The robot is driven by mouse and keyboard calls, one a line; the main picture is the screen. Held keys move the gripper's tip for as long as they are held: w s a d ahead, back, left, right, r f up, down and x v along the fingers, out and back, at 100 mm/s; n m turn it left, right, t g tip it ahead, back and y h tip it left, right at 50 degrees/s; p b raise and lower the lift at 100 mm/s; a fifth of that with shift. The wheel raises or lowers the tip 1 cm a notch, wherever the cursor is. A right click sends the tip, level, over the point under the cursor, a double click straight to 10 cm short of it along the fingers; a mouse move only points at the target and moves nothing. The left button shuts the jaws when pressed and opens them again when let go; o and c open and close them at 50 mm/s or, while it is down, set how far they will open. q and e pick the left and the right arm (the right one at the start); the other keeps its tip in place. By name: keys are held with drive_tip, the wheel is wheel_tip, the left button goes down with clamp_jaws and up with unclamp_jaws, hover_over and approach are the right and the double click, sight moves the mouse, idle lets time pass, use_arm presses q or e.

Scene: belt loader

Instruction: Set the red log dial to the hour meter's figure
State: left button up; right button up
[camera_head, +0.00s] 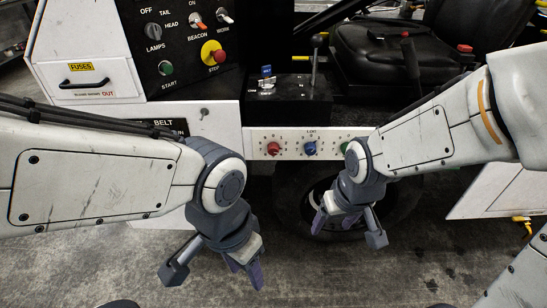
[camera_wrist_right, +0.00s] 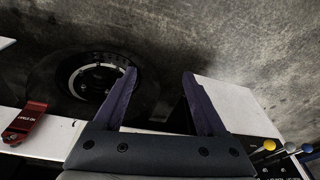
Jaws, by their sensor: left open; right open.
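The red dial (camera_head: 273,148) sits on a pale panel marked LOG (camera_head: 300,135), at the left of a row with a blue dial (camera_head: 310,148) and a partly covered green dial (camera_head: 345,146). The dial's exact setting is too small to read. I cannot make out an hour meter or its figure. My left gripper (camera_head: 214,270) is open and empty, below and left of the red dial. My right gripper (camera_head: 347,230) is open and empty, below and right of it. In the right wrist view its fingers (camera_wrist_right: 159,75) are apart with nothing between them.
A black switch panel with a red stop button (camera_head: 219,57) stands above left. A lever (camera_head: 314,60) and a seat (camera_head: 390,50) are above the dials. A wheel (camera_head: 345,205) is below them. A red part (camera_wrist_right: 25,122) and coloured knobs (camera_wrist_right: 269,145) show in the wrist view.

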drive_tip(key=w+d+f+m+t+b, duration=0.1)
drive_tip(key=w+f+b, duration=0.35)
drive_tip(key=f, duration=0.45)
drive_tip(key=t+b, duration=0.5)
drive_tip(key=t, duration=1)
approach(273, 151)
use_arm(q)
wheel_tip(273, 151, down, 13)
drive_tip(key=shift+b, duration=0.4)
use_arm(e)
drive_tip(key=shift+n, duration=0.4)
drive_tip(key=w, duration=0.9)
drive_tip(key=shift+a, duration=0.15)
use_arm(q)
drive_tip(key=shift+f, duration=0.1)
use_arm(e)
drive_tip(key=shift+c, duration=0.3)
clamp_jaws()
